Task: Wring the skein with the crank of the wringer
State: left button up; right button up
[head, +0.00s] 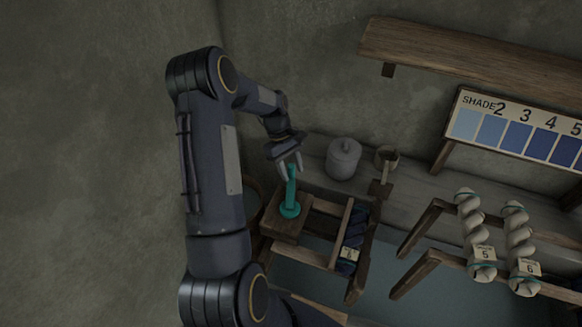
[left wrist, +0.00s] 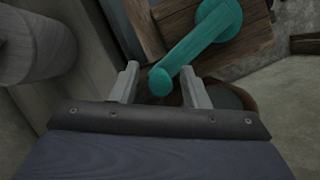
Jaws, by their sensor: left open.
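The wringer (head: 286,226) is a wooden frame with a block at its left end, and a teal crank (head: 290,208) is mounted on that block. The crank also shows in the left wrist view (left wrist: 195,45), its arm reaching down to a rounded end. A dark blue skein (head: 354,226) with a paper tag hangs in the wringer's frame. My left gripper (head: 290,170) is open at the crank's upper end. In the left wrist view its fingers (left wrist: 160,88) stand on either side of the rounded end; I cannot tell whether they touch it. My right gripper is not in view.
Pale twisted skeins (head: 474,235) hang on a rack at right. A shade chart (head: 520,130) and wooden shelf (head: 470,58) are on the wall above.

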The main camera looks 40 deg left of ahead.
pick_arm(q)
grip_shut()
